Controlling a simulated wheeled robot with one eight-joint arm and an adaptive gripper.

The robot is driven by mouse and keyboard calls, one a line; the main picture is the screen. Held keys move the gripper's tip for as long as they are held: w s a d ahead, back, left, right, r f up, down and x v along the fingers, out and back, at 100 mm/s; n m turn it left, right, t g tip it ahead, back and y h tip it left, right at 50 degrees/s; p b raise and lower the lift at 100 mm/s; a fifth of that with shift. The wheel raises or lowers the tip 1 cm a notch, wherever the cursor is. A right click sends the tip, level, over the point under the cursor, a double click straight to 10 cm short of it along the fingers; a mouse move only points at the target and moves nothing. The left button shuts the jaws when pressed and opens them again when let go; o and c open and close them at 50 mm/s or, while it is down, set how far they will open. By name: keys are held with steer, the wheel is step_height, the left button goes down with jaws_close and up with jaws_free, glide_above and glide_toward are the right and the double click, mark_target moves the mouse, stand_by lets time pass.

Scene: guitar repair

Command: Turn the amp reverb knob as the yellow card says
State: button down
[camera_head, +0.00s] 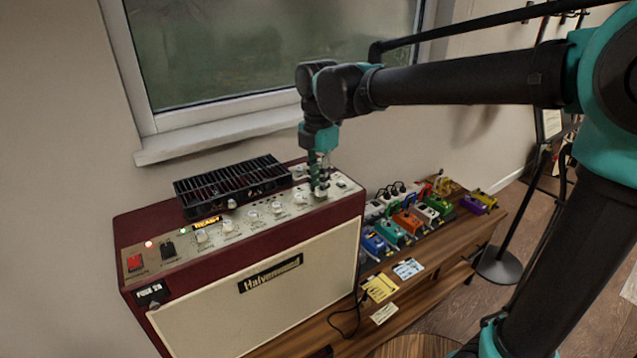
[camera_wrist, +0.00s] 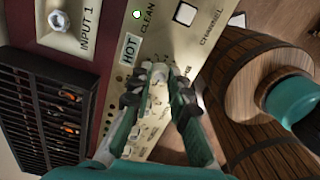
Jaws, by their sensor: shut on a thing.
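The amp (camera_head: 240,260) stands on a wooden bench, with a dark red case, a cream front and a cream control panel on top with a row of knobs. My gripper (camera_head: 320,190) is down at the right end of the panel. In the wrist view, my gripper (camera_wrist: 160,92) is shut on a small pale knob (camera_wrist: 158,74), near a "HOT" label. The fingers partly hide this knob, and its own label cannot be read.
A black slatted unit (camera_head: 232,183) sits on top of the amp, left of my gripper. Several coloured pedals (camera_head: 408,222) stand right of the amp. A white-blue card (camera_head: 408,268) lies near the yellow one. A window is behind.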

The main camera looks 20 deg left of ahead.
steer(key=m, duration=0.8)
steer(key=shift+m, duration=0.4)
steer(key=m, duration=0.4)
steer(key=shift+m, duration=0.3)
steer(key=m, duration=1.2)
steer(key=shift+m, duration=0.3)
steer(key=m, duration=0.4)
steer(key=shift+m, duration=2.5)
